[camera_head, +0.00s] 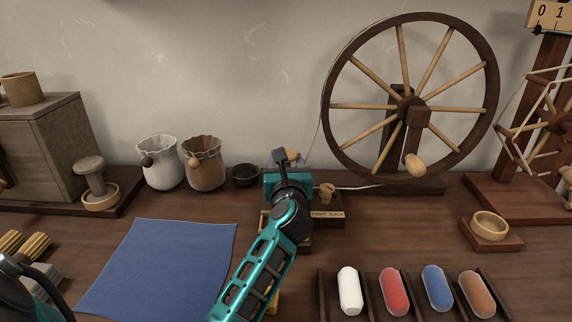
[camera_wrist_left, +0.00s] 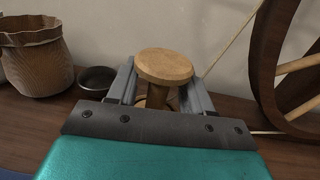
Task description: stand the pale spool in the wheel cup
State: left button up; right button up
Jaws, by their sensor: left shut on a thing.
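The pale spool (camera_wrist_left: 165,66) is between the jaws of my left gripper (camera_wrist_left: 160,96) in the left wrist view, with its round top flange above the fingers. In the head view a bit of the spool (camera_head: 293,155) shows behind my left gripper (camera_head: 284,160), in front of the spinning wheel's left side. A pale curved rim (camera_wrist_left: 143,101) shows below the flange; it may be the wheel cup, mostly hidden by the gripper. I cannot tell whether the spool's foot is in or above it.
The big wheel (camera_head: 408,104) stands right of the gripper; a labelled block (camera_head: 328,214) is close by. A cup (camera_head: 490,225) on a wooden base sits at right. Another spool (camera_head: 93,176) stands in a cup at left. Two sacks (camera_head: 160,165) and a dark bowl (camera_head: 245,175) stand behind.

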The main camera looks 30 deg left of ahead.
pick_arm(q)
jog(key=shift+f, duration=0.35)
jog(key=o, duration=1.1)
jog(key=shift+c, duration=0.2)
jog(key=shift+r, duration=0.15)
